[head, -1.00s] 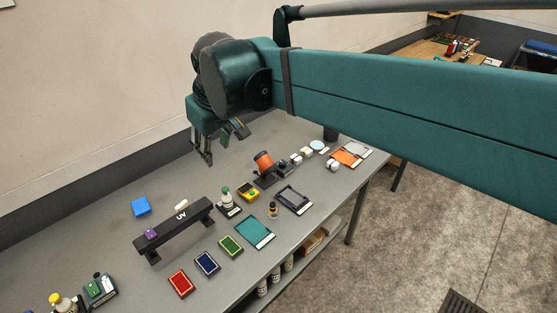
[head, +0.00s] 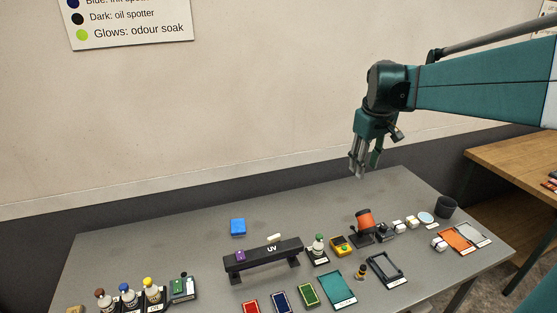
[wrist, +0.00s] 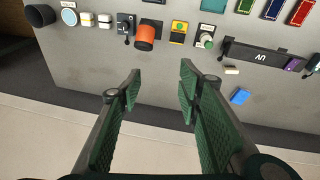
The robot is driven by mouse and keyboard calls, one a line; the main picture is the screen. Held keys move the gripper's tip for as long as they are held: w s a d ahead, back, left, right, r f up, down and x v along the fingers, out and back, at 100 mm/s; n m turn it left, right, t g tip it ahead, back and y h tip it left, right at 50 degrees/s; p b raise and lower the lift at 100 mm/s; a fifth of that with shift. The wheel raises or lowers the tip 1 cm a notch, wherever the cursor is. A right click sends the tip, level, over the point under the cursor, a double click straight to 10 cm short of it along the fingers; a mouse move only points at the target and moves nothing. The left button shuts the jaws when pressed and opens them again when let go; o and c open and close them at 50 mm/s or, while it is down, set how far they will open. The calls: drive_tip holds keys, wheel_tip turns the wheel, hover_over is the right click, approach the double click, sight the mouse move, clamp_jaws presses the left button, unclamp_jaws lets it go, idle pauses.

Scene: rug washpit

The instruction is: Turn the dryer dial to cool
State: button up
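The dryer (head: 365,221) looks like an orange barrel on a dark stand, standing upright on the grey table. It also shows in the wrist view (wrist: 145,36). The dial's setting is too small to read. My gripper (head: 362,168) hangs above and behind the dryer, clear of everything. In the wrist view my gripper (wrist: 158,80) has its fingers wide apart with nothing between them.
The wall is close behind the table.

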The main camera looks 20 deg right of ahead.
drive_tip(key=w+d+f+g, duration=0.1)
drive_tip(key=d+f, duration=0.2)
drive_tip(key=d, duration=0.6)
drive_tip(key=w+d+f+g, duration=0.1)
drive_tip(key=d+f, duration=0.1)
drive_tip(key=d, duration=0.7)
approach(384, 226)
drive_tip(key=shift+d+f+y, duration=0.25)
drive_tip(key=shift+y, duration=0.15)
drive_tip(key=shift+s+f, duration=0.1)
drive_tip(key=shift+f, duration=0.2)
drive_tip(key=shift+f, duration=0.15)
drive_tip(key=shift+d+f, duration=0.2)
drive_tip(key=shift+f, duration=3.55)
drive_tip(key=c, duration=0.9)
